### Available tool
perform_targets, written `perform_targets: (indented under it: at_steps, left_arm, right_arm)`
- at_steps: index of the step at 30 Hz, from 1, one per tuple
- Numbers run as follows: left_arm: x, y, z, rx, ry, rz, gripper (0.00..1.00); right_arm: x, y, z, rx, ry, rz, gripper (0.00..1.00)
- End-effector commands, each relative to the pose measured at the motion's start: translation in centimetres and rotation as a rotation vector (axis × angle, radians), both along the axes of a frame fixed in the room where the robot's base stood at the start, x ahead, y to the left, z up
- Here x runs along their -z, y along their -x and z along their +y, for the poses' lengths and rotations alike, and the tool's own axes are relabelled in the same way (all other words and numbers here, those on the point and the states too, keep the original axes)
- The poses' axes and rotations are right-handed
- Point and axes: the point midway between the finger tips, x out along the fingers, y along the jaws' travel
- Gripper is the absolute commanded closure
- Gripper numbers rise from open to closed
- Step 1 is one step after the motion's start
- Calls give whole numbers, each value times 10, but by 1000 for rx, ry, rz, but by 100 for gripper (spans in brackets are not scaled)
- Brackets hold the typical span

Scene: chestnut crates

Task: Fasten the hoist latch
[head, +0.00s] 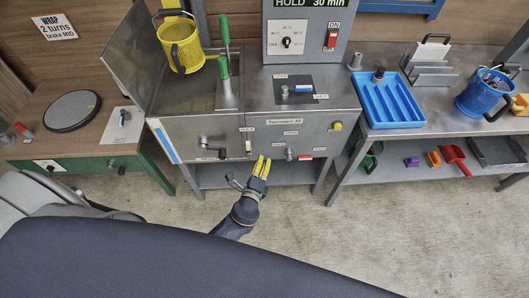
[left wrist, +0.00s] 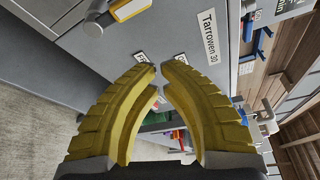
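The steel Tarrowen 30 machine (head: 190,130) carries several controls on its front. An upright white-and-yellow handle (head: 248,141) is left of centre; it also shows at the top of the left wrist view (left wrist: 130,9). A dark crank-like lever (head: 213,150) is farther left, and a small lever (head: 289,153) is to the right. I cannot read which label names the hoist latch. My left gripper (head: 262,164) is before the machine's lower front, below and right of the handle. Its yellow fingertips nearly meet in the left wrist view (left wrist: 160,70), with nothing held. My right gripper is not visible.
A blue tray (head: 386,103) and blue basket (head: 483,95) stand on the right bench. A dark round plate (head: 71,111) is on the left bench. Floor before the machine is open.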

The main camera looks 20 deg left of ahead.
Motion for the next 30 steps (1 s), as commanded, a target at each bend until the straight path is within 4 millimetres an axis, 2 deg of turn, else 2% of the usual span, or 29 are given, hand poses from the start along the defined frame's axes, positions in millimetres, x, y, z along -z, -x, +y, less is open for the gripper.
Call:
perform_targets:
  at_steps: [3,9,27,30]
  left_arm:
    - [0,15,-1,1,0,1,100]
    - [0,27,-2,1,1,-1,100]
    - [0,31,-3,4,6,1,100]
    - [7,32,-5,8,49,23,100]
  right_arm:
    - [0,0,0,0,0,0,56]
    - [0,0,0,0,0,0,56]
    - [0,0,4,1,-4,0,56]
    - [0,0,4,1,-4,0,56]
